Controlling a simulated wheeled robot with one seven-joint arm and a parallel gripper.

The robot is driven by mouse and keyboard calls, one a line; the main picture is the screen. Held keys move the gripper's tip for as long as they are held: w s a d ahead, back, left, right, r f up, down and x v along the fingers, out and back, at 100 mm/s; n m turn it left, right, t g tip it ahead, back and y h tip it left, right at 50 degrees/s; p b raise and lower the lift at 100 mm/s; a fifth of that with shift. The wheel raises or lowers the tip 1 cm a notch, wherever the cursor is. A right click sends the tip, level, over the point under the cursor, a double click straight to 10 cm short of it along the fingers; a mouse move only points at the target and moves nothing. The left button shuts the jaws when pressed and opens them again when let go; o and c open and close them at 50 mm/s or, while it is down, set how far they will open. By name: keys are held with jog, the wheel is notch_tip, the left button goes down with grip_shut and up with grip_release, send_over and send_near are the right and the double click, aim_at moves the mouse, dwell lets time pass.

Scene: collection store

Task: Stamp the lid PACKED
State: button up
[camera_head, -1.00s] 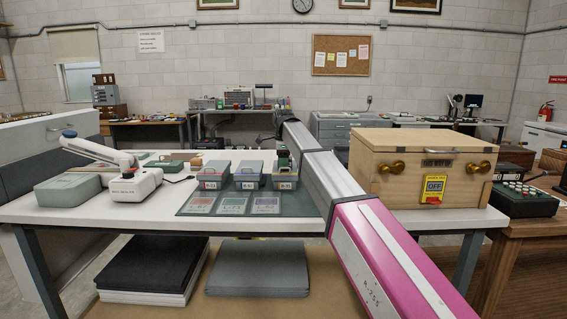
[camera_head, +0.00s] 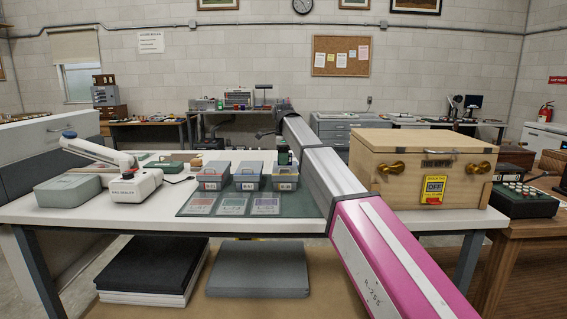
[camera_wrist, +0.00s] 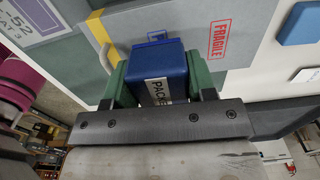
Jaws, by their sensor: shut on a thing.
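My gripper (camera_wrist: 160,88) has green fingers and is shut on a blue stamp (camera_wrist: 172,72) with a white label reading "PACK", the rest cut off. In the wrist view the stamp is over a grey lid-like surface (camera_wrist: 112,28) with a mustard strip. A blue mark (camera_wrist: 157,37) with a letter like P shows just beyond the stamp, partly hidden by it. A red FRAGILE mark (camera_wrist: 219,40) is on the same surface, right of the stamp. I cannot tell whether the stamp touches the surface. In the head view, my arm largely hides the gripper, near the rightmost grey-lidded box (camera_head: 286,182).
Two more grey-lidded boxes (camera_head: 214,183) (camera_head: 248,183) stand to the left, behind cards on a green mat (camera_head: 188,207). A white machine (camera_head: 135,187) is at left; a wooden case (camera_head: 420,165) stands right of my arm. A blue block (camera_wrist: 300,22) shows in the wrist view.

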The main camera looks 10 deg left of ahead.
jog(key=shift+r, duration=2.4)
